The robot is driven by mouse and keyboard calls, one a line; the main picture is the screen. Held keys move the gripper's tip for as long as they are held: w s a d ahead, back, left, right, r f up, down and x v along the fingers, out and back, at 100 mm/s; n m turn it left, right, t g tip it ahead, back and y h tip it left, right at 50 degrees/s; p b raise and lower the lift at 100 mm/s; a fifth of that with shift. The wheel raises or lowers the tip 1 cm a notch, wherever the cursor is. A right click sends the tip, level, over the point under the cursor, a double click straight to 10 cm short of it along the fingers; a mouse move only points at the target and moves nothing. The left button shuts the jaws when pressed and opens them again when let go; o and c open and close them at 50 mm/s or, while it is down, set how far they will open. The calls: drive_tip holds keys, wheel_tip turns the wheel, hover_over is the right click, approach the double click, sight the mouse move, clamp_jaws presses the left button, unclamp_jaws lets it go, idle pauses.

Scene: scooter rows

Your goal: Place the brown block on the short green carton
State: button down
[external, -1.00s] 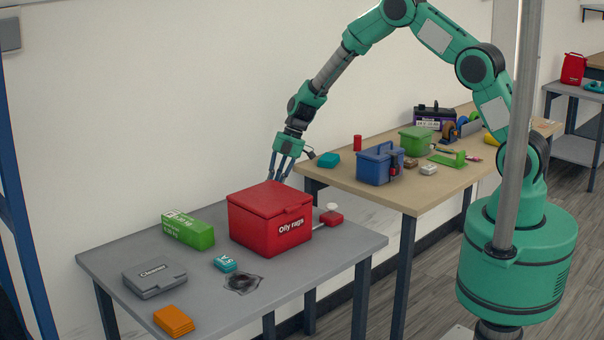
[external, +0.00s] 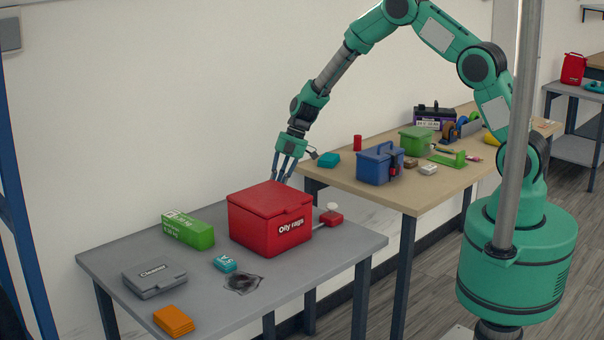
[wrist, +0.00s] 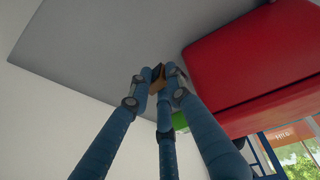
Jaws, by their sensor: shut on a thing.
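My gripper (external: 282,178) points down behind the red box in the external view, its fingertips partly hidden by that box. In the wrist view, its three blue fingers (wrist: 158,88) are closed on the small brown block (wrist: 158,84), which shows only partly between the tips. The block is hidden in the external view. The green carton (external: 188,230) lies low and long on the grey table, left of the red box and apart from my gripper. A sliver of green (wrist: 180,121) shows behind the fingers in the wrist view; I cannot tell what it belongs to.
The red box labelled "Oily rags" (external: 270,222) stands between camera and fingertips. The grey table (external: 205,300) also bears a grey case (external: 154,280), a teal box (external: 225,264), orange pads (external: 174,321) and a dark stain (external: 243,284). A wooden table (external: 440,190) stands behind.

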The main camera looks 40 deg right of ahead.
drive_tip(key=shift+a, duration=0.1)
drive_tip(key=w+a+r+m, duration=0.1)
drive_tip(key=w+a+r, duration=0.15)
drive_tip(key=a, duration=0.55)
drive_tip(key=w+a+r, duration=0.2)
drive_tip(key=a+r, duration=0.1)
drive_tip(key=a, duration=0.4)
wheel_tip(320, 180, up, 6)
drive_tip(key=m+t, duration=0.1)
drive_tip(key=m, duration=0.1)
hover_over(192, 218)
drive_tip(key=s+d, duration=0.1)
drive_tip(key=d, duration=0.1)
drive_tip(key=shift+a+r+b, duration=0.1)
drive_tip(key=shift+a+b, duration=0.15)
drive_tip(key=shift+b, duration=0.1)
wheel_tip(192, 218, down, 6)
drive_tip(key=b, duration=0.1)
drive_tip(key=shift+f+b, duration=0.35)
drive_tip(key=shift+f, duration=1.65)
drive_tip(key=shift+f, duration=0.2)
